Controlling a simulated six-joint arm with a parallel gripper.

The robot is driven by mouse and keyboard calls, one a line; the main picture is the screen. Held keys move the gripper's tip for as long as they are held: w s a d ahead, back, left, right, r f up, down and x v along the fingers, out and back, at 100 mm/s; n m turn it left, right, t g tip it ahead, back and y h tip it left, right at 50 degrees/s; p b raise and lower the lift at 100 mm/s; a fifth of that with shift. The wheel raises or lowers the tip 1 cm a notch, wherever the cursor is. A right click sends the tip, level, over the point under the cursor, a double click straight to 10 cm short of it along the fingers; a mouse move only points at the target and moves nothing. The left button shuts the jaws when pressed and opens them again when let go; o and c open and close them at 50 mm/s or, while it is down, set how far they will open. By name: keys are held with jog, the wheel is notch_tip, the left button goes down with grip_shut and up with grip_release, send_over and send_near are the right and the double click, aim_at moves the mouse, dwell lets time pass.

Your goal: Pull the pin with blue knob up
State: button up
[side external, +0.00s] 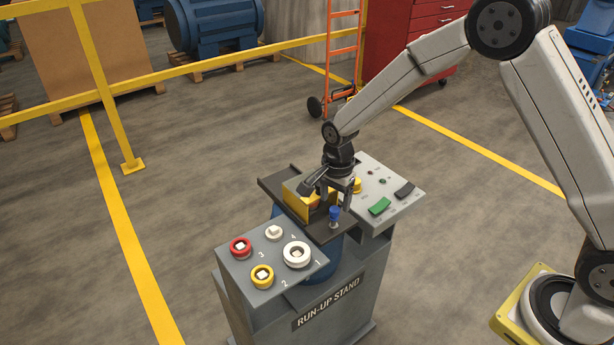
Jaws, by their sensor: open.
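The pin with the blue knob (335,212) stands upright on the dark plate of the run-up stand, at the plate's front right. A short pale shaft shows under the knob; its lower end cannot be made out. My gripper (334,203) is open and points down over the plate. One finger comes down close behind the blue knob in the picture; whether it touches the knob cannot be told. A yellow bracket (298,203) stands on the plate just left of my gripper, and my gripper hides part of it.
The grey front panel (250,258) carries red, yellow and white round fittings, numbered. The right panel (372,178) has a green rocker (379,206) and a dark rocker (404,190). A yellow rail and red cabinet are farther back. The floor around the stand is clear.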

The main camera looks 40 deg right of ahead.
aim_at(336, 209)
jog(key=shift+r, duration=2.95)
jog(key=shift+s, duration=0.1)
jog(key=shift+s+d+r+n, duration=0.2)
jog(key=shift+s+d+n, duration=0.05)
jog(key=shift+s+n, duration=0.25)
jog(key=s+d+n+t, duration=0.1)
jog(key=s+d+n, duration=0.1)
jog(key=s+n, duration=0.5)
jog(key=s+d+r+n+t, duration=0.1)
jog(key=s+d+n, duration=0.1)
jog(key=s+n, duration=0.5)
jog(key=s, duration=0.3)
jog(key=shift+d+r+t, duration=0.15)
jog(key=shift+d+t, duration=0.1)
jog(key=shift+t, duration=0.05)
jog(key=shift+w, duration=0.1)
